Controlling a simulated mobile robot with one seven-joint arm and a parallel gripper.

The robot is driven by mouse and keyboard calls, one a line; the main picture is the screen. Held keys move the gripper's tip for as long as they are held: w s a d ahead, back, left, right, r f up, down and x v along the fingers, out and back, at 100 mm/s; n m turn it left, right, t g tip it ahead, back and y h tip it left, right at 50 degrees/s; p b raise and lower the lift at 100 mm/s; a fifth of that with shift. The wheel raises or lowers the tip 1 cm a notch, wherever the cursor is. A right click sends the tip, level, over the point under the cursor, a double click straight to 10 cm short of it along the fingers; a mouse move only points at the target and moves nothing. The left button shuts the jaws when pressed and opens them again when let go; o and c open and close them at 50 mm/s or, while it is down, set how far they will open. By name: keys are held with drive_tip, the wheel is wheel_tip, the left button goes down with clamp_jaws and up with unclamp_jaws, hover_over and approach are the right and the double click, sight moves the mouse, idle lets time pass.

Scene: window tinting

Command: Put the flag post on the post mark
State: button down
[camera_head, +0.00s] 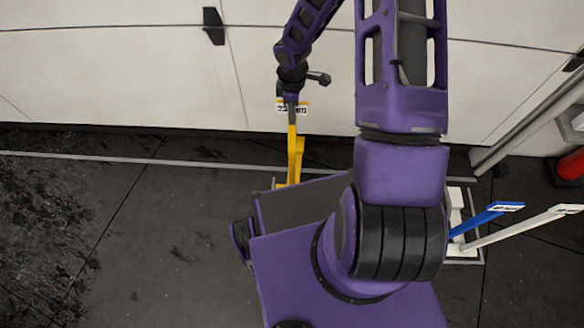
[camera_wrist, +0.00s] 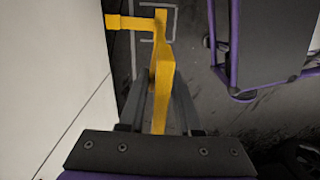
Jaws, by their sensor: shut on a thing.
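The yellow flag post (camera_head: 292,150) has a small white label near its top and hangs below my gripper (camera_head: 291,98) in the head view. In the wrist view my gripper (camera_wrist: 158,92) is shut on the post (camera_wrist: 162,72), between its two dark fingers. A yellow arm of the post reaches left, toward the pale wall. The post mark, a pale outline on the floor (camera_wrist: 145,39), shows around the post's lower end. In the head view my own body hides most of the mark. I cannot tell whether the post touches the floor.
A blue post (camera_head: 482,220) and a white post (camera_head: 520,230) lean out of a pale rack (camera_head: 462,257) at the right. A red object (camera_head: 571,166) stands at the far right. The pale panelled wall (camera_head: 120,80) is close behind the post. The floor at left is clear.

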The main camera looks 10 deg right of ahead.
sight(292, 133)
drive_tip(key=shift+w+f, duration=0.1)
drive_tip(key=shift+f, duration=0.3)
drive_tip(key=shift+f+b, duration=0.8)
drive_tip(key=shift+f, duration=4.15)
drive_tip(key=c, duration=0.6)
unclamp_jaws()
drive_tip(key=shift+r, duration=0.15)
wheel_tip(292, 133, up, 12)
drive_tip(key=shift+r+p, duration=0.1)
drive_tip(key=shift+p, duration=0.85)
